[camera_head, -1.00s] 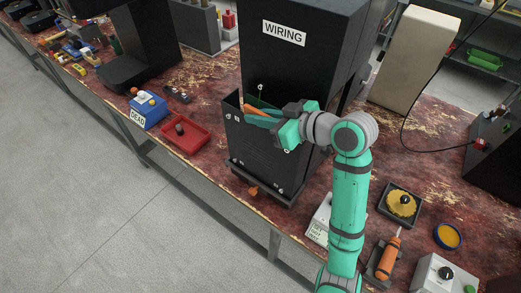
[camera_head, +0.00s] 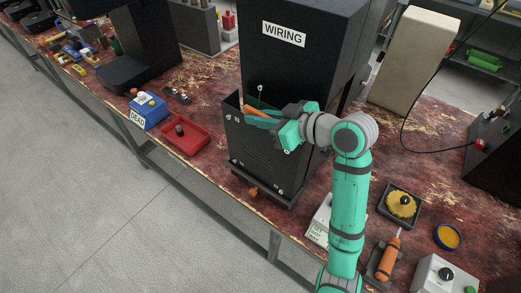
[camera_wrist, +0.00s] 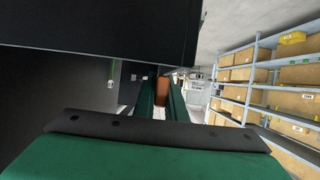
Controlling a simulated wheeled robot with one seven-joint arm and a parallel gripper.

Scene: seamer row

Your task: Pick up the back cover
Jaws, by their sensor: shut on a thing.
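The back cover (camera_head: 262,160) is a black panel with small light screws near its corners. It stands upright against the front of the black machine marked WIRING (camera_head: 300,70), just above a dark ledge. My gripper (camera_head: 262,114) is at the cover's top edge, its teal fingers pointing left. It is shut on an orange grip (camera_head: 250,108) at the top of the cover. In the wrist view the orange grip (camera_wrist: 162,92) shows between the two green fingers. Where the grip joins the cover is hidden by my fingers.
Left on the worn bench are a red tray (camera_head: 186,137) and a blue box marked DEAD (camera_head: 149,111). Right of my arm are a tray of yellow bits (camera_head: 401,203), an orange screwdriver (camera_head: 388,258) and a blue-rimmed dish (camera_head: 447,236). The floor in front is clear.

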